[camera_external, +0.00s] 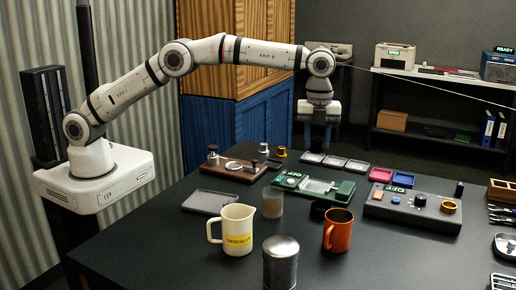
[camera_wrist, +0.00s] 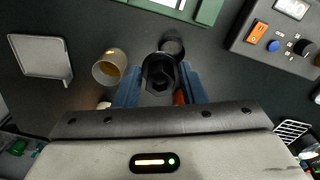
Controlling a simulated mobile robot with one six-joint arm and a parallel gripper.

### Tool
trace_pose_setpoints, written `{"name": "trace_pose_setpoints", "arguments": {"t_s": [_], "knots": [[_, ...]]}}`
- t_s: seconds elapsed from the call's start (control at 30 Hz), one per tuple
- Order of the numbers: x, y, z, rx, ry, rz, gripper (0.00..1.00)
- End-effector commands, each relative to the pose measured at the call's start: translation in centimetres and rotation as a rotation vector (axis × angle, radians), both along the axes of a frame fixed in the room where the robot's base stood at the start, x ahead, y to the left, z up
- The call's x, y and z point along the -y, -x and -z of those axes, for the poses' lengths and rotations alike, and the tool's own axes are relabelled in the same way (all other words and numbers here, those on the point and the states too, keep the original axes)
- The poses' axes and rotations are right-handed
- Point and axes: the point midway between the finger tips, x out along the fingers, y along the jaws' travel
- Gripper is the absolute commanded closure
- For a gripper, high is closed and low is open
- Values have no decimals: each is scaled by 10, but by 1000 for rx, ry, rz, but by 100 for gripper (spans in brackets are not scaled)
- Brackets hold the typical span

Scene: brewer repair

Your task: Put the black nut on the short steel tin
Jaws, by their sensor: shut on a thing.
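In the external view the nut is too small and dark to make out. A round lidded steel tin (camera_external: 281,264) stands upright at the table's front edge, well apart from my gripper. It is the only steel tin I can make out, and it does not show in the wrist view.
A cream mug (camera_external: 237,230), a copper mug (camera_external: 338,230), a frosted jar (camera_external: 272,203) and a dark cup (camera_wrist: 172,44) stand near the tin. A grey tray (camera_external: 208,202), a green device (camera_external: 314,188) and a grey control box (camera_external: 412,208) lie around them. The front left tabletop is clear.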

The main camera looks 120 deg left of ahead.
Motion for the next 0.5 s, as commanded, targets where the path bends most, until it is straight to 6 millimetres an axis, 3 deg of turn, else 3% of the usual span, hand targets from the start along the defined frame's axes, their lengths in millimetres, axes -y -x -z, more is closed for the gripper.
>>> {"name": "trace_pose_setpoints", "arguments": {"t_s": [0.03, 0.2, 0.5], "knots": [[29, -14, -7, 1, 0, 54, 87], [117, -44, -15, 1, 0, 218, 87], [270, -62, -27, 1, 0, 488, 87]]}}
